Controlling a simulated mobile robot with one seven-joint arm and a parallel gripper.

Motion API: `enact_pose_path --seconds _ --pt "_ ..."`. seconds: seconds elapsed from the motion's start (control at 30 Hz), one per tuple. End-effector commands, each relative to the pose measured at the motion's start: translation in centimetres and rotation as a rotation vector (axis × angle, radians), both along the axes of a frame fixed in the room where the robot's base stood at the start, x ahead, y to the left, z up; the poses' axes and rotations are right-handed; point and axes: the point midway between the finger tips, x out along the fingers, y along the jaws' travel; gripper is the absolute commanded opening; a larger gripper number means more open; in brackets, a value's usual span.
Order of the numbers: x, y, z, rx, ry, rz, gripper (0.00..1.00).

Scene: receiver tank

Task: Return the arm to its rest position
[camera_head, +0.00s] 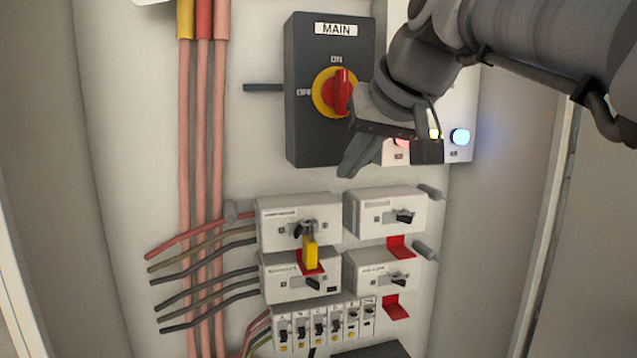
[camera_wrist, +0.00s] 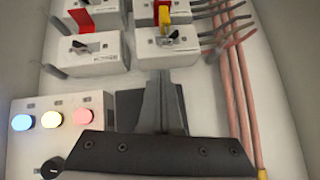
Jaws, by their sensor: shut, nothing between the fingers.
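My arm (camera_head: 545,45) reaches in from the upper right in the head view. My gripper (camera_head: 355,160) points down and to the left, in front of the lower right part of the black MAIN switch box (camera_head: 305,130). Its fingers are shut and empty. In the wrist view my gripper (camera_wrist: 163,80) shows as two grey fingers pressed together at the centre, with the panel behind them. The red MAIN knob (camera_head: 340,92) on its yellow disc stands upright, towards ON. Whether the fingers touch anything cannot be told; no contact shows.
Below are several white breaker boxes (camera_head: 298,222) with red tabs; a yellow padlock (camera_head: 310,252) hangs on the left column. Indicator lamps (camera_head: 460,137) glow beside my gripper, partly hidden by it. Pink cables (camera_head: 201,180) run down the left. Cabinet walls (camera_head: 500,200) stand either side.

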Motion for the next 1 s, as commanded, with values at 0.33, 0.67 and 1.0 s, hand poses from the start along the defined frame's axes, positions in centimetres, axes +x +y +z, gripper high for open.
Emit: enact_pose_path --seconds 0.33,0.67,1.0 --pt "-8.0 -4.8 -12.4 -0.114 0.126 -0.146 0.00" --pt "-16.2 -8.4 -24.2 -0.196 0.223 -0.212 0.00" --pt "-18.4 -9.2 -27.4 -0.217 0.249 -0.220 0.00"
